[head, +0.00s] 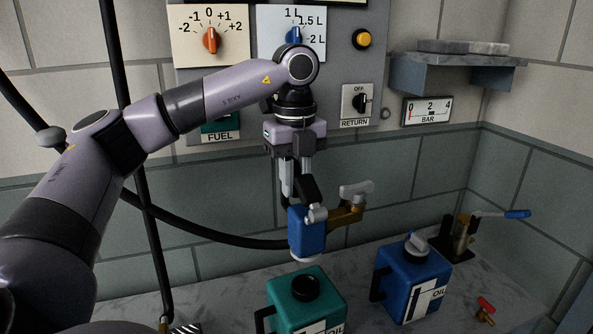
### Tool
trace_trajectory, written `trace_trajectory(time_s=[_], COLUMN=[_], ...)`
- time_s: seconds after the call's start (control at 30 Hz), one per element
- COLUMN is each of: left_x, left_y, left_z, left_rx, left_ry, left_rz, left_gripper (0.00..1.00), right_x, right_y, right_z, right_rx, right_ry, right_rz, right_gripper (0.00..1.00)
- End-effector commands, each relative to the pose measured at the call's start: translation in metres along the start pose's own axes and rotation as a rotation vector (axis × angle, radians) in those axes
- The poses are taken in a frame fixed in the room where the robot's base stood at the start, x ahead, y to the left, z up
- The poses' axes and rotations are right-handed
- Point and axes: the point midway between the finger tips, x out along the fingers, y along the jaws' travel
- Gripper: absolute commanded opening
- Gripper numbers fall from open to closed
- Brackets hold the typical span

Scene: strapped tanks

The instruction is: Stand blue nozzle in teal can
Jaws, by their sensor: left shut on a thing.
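The blue nozzle (309,240) hangs upright in my left gripper (302,195), which is shut on it. Its pale lower end points down, a little above the teal can in the picture; the exact gap is hard to judge. The teal can (325,295) stands on the grey bench at the bottom centre. Its round black opening (306,287) faces up and shows clear below the nozzle. The can's lower part is cut off by the frame edge. My right gripper is not in view.
A blue can (400,282) with a grey cap stands right of the teal can. A brass fitting with a grey lever (356,190) shows beside the nozzle. A black hose (215,235) runs behind. A blue-handled valve (463,240) and red-handled tap (485,311) are at right.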

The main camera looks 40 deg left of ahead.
Motion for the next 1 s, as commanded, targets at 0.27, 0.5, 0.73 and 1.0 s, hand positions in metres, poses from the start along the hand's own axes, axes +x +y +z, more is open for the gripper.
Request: trace_trajectory(time_s=[0.27, 0.5, 0.73, 1.0], left_x=[-0.002, -0.002, 0.002, 0.025], left_y=[0.0, 0.0, 0.0, 0.0], left_z=[0.0, 0.0, 0.001, 0.001], left_rx=[-0.004, -0.004, -0.004, -0.004], left_ry=[0.001, 0.001, 0.009, 0.009], left_rz=[-0.003, -0.003, -0.002, -0.002], left_gripper=[0.0, 0.0, 0.0, 0.0], right_x=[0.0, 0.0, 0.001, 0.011], right_y=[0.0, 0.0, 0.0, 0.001], right_z=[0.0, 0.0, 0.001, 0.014], right_rx=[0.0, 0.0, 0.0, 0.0], right_ry=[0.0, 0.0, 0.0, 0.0], right_rz=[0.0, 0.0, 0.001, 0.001], right_gripper=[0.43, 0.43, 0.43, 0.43])
